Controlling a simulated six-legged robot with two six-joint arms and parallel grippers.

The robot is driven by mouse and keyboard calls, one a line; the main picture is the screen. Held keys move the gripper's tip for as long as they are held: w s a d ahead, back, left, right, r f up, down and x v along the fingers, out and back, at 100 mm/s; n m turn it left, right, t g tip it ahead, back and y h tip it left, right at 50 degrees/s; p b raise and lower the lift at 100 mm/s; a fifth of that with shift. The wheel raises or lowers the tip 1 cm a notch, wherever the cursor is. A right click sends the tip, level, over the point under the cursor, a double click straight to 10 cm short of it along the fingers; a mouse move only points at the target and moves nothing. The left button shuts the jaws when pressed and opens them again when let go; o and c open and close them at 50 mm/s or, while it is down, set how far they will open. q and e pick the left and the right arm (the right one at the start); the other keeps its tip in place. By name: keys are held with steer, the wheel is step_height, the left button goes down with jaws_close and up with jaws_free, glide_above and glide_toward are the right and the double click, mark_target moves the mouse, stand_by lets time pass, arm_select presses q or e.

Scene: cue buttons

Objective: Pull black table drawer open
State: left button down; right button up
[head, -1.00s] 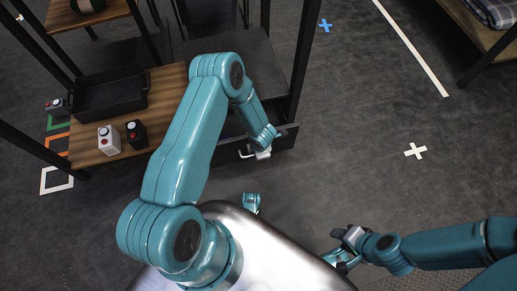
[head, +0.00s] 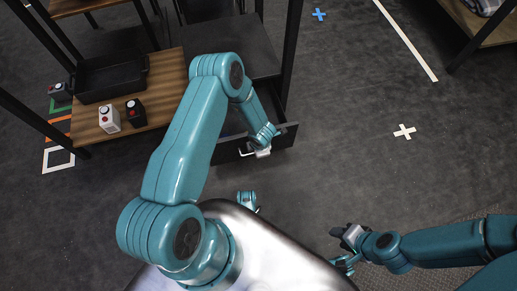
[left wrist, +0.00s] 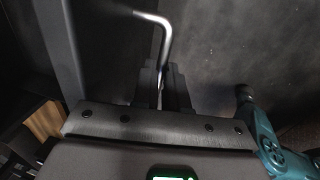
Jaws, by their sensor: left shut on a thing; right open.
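The black table (head: 240,48) stands at the upper middle in the head view. Its drawer (head: 284,138) sticks out toward me, part open, with some of its dark inside showing behind my left arm. My left gripper (head: 257,151) is at the drawer front, shut on the silver drawer handle (head: 243,154). In the left wrist view the bent handle bar (left wrist: 164,42) runs down between the dark fingers (left wrist: 163,88); the gripped part is mostly hidden. My right gripper (head: 343,248) is open and empty at the lower right, away from the table.
A wooden shelf (head: 165,92) at the left bears a black tray (head: 105,80), a white button box (head: 109,118) and a black button box (head: 135,112). A grey button box (head: 61,91) stands further left. Dark posts frame the shelf.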

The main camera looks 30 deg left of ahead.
arm_select(q)
steer(key=shift+d, duration=0.1)
steer(key=shift+w, duration=0.1)
steer(key=c, duration=1.2)
jaws_free()
steer(key=shift+o, duration=0.2)
step_height(320, 180, up, 16)
steer(key=s+d+p, duration=0.2)
steer(key=p, duration=0.4)
steer(key=shift+p, duration=0.3)
steer(key=shift+w+r, duration=0.1)
